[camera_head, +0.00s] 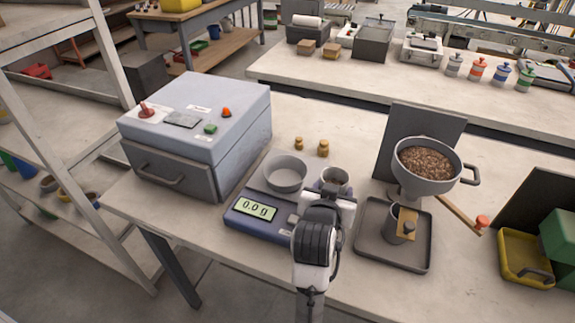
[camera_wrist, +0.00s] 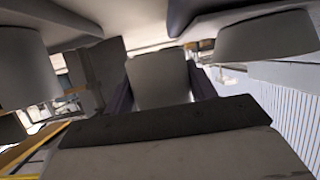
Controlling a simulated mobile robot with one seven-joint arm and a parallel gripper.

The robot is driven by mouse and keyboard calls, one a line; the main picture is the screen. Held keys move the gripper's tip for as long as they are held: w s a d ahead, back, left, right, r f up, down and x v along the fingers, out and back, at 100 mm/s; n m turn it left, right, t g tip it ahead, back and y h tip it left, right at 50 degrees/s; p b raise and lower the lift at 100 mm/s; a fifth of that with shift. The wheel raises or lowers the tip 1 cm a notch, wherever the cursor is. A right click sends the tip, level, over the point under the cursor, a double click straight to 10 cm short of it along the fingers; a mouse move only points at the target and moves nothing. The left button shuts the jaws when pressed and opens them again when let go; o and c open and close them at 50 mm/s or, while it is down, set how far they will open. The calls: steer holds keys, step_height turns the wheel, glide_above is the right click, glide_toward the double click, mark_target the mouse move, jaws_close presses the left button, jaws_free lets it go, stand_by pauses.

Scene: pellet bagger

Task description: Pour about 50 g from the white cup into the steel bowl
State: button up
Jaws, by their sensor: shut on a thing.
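The white cup (camera_head: 336,174) stands between my gripper's fingers, just right of the bowl; its open top shows, and its lower part is hidden behind my gripper (camera_head: 331,188). My gripper is shut on the cup, which looks upright and also shows as a pale shape in the wrist view (camera_wrist: 158,80). The steel bowl (camera_head: 285,173) sits on the blue scale (camera_head: 262,218), which reads 0.0 g. The bowl looks empty and is apart from the cup. In the wrist view the bowl (camera_wrist: 265,36) appears upside down at upper right.
A grey box machine (camera_head: 195,130) stands left of the scale. Two small brass weights (camera_head: 323,149) lie behind. At right stand a pellet-filled hopper (camera_head: 425,162) with an orange-tipped lever, a dark tray (camera_head: 365,243) holding a small grey cup (camera_head: 402,222), and a yellow bin (camera_head: 523,258).

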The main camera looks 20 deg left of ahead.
steer(key=shift+a+b, duration=0.1)
steer(key=shift+b, duration=0.45)
steer(key=shift+a+n+b, duration=0.2)
steer(key=shift+n+b, duration=0.1)
steer(key=shift+b, duration=0.5)
steer(key=shift+w+a+r+n+g+h, duration=0.1)
steer(key=shift+a+r+n+g+h, duration=0.2)
steer(key=shift+r+h, duration=0.1)
steer(key=shift+a+r+n+h+p, duration=0.2)
steer(key=shift+r+p, duration=0.15)
steer(key=shift+p, duration=0.2)
steer(key=shift+a+r+n+h+p, duration=0.1)
steer(key=shift+r+n+h+p, duration=0.15)
steer(key=shift+p, duration=0.3)
steer(key=shift+w+a+r+n+g+h+p, duration=0.15)
steer(key=shift+a+r+n+h+p, duration=0.35)
steer(key=shift+n+h+p, duration=0.4)
steer(key=shift+w+a+r+n+g+h+p, duration=0.1)
steer(key=shift+a+r+n+g+h+p, duration=0.1)
steer(key=shift+a+r+n+h+p, duration=0.6)
steer(key=shift+w+a+r+n+g+h+p, duration=0.2)
steer(key=shift+n+h+p, duration=0.45)
steer(key=shift+n+p, duration=0.45)
steer(key=shift+f, duration=0.15)
steer(key=shift+a+r+n+h, duration=0.1)
steer(key=shift+r+n+h, duration=0.35)
steer(key=shift+n+h, duration=0.2)
